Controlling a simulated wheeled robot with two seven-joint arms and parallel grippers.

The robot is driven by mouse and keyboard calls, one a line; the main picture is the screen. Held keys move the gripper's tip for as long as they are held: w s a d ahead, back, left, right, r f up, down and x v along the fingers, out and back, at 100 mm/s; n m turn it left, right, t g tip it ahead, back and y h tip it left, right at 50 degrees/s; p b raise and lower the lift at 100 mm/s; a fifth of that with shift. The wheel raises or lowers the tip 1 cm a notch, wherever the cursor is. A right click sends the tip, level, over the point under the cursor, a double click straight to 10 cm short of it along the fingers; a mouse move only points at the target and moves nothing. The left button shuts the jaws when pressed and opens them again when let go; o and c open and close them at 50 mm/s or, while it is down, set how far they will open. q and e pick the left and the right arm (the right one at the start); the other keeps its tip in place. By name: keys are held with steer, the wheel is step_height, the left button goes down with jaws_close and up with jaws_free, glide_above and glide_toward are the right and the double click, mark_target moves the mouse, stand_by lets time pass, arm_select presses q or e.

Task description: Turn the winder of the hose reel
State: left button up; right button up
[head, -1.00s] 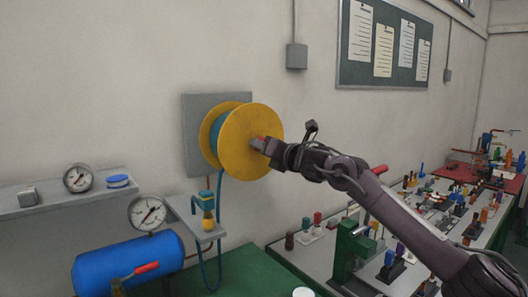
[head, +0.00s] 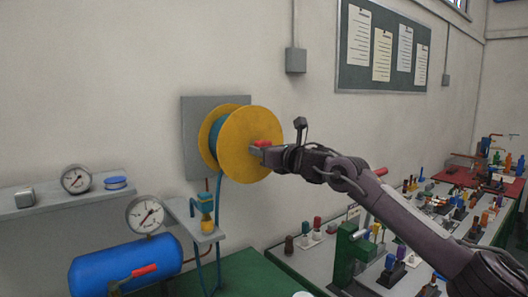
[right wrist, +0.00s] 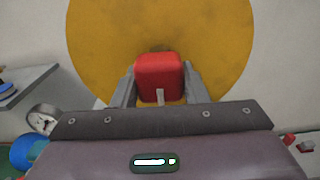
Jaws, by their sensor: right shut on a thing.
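The hose reel (head: 250,176) is a yellow disc pair with blue hose between, mounted on a grey wall plate (head: 190,140). Its winder is a red handle (head: 263,143) on the front disc. In the right wrist view the winder (right wrist: 160,72) sits between the two fingers, in front of the yellow disc (right wrist: 100,45). My right gripper (head: 260,150) is shut on the winder, reaching it from the right; its fingers also show in the right wrist view (right wrist: 160,90). My left gripper is not in view.
Below left, a blue tank (head: 120,265) carries a gauge (head: 145,214) and a red lever. A shelf (head: 75,197) holds another gauge. A cluttered bench (head: 300,265) lies right.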

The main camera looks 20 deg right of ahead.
steer(key=shift+f, duration=0.25)
steer(key=o, duration=1)
steer(key=shift+r, duration=0.15)
steer(key=shift+s, duration=0.1)
steer(key=shift+s+d, duration=0.15)
steer(key=shift+s, duration=0.05)
steer(key=b+v, duration=0.3)
steer(key=v, duration=0.4)
steer(key=shift+s, duration=0.1)
